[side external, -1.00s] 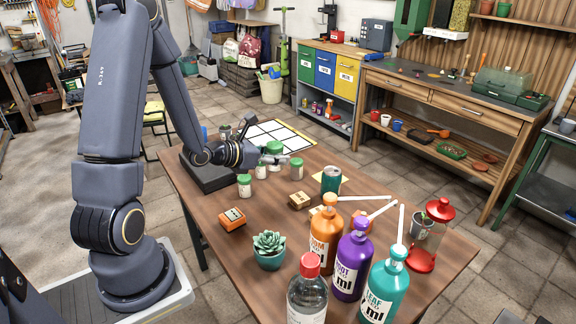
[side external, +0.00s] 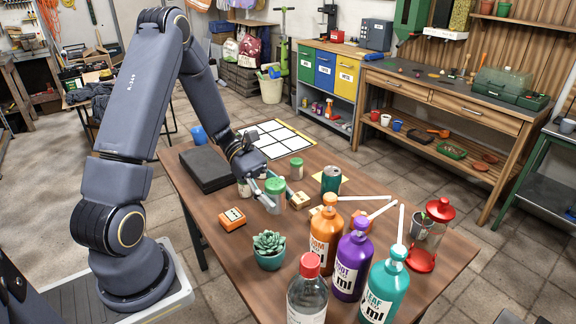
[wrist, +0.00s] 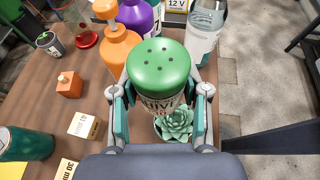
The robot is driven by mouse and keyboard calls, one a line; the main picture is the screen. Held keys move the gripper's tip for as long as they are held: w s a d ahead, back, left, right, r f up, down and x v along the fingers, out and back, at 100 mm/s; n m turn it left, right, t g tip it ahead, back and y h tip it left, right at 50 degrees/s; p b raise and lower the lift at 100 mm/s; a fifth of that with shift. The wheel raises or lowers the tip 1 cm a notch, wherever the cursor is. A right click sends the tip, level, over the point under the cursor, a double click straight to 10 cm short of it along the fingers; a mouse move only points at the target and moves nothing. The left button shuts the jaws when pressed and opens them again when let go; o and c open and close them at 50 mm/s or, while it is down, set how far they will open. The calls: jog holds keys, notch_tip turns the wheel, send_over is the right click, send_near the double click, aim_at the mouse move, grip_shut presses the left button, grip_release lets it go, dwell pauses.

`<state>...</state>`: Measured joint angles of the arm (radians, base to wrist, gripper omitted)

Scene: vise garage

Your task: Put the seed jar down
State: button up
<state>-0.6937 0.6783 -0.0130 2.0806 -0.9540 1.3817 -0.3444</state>
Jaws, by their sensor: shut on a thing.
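The seed jar (side external: 275,191) has a green lid and a pale labelled body. My gripper (side external: 272,198) is shut on its sides, over the middle of the wooden table (side external: 205,207). In the wrist view the jar's green perforated lid (wrist: 158,66) faces the camera, with a finger on each side. I cannot tell whether the jar's base touches the table.
An orange block (side external: 232,218), a potted succulent (side external: 269,249), a small wooden block (side external: 299,201) and a teal can (side external: 331,179) surround the jar. Pump bottles, including an orange one (side external: 326,235), crowd the front right. A white grid sheet (side external: 272,138) lies at the back.

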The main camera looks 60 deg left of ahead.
jog(key=s+a+f+m+g+y, duration=0.3)
jog(key=s+a+f+m+g, duration=0.1)
jog(key=s+m+g, duration=0.6)
jog(key=s+a+m+g+y, duration=0.5)
jog(key=a+m+g+y, duration=0.1)
jog(key=a+m+y, duration=0.35)
jog(key=w+a+r+m+t+y, duration=0.25)
jog(key=a+r+m+y, duration=0.3)
jog(key=a, duration=0.45)
jog(key=w+a+r+m+t+y, duration=0.2)
jog(key=a+r+m+t+y, duration=0.35)
jog(key=a, duration=0.55)
jog(key=g+y, duration=0.1)
jog(key=g, duration=0.1)
send_over(206, 166)
jog(key=shift+m, duration=0.35)
jog(key=f, duration=1.5)
jog(key=shift+s+d, duration=0.25)
jog(key=shift+s, duration=0.05)
jog(key=shift+w+a+f, duration=0.1)
jog(key=shift+a+f, duration=0.05)
jog(key=shift+w+a+f, duration=0.15)
jog(key=shift+f, duration=1.6)
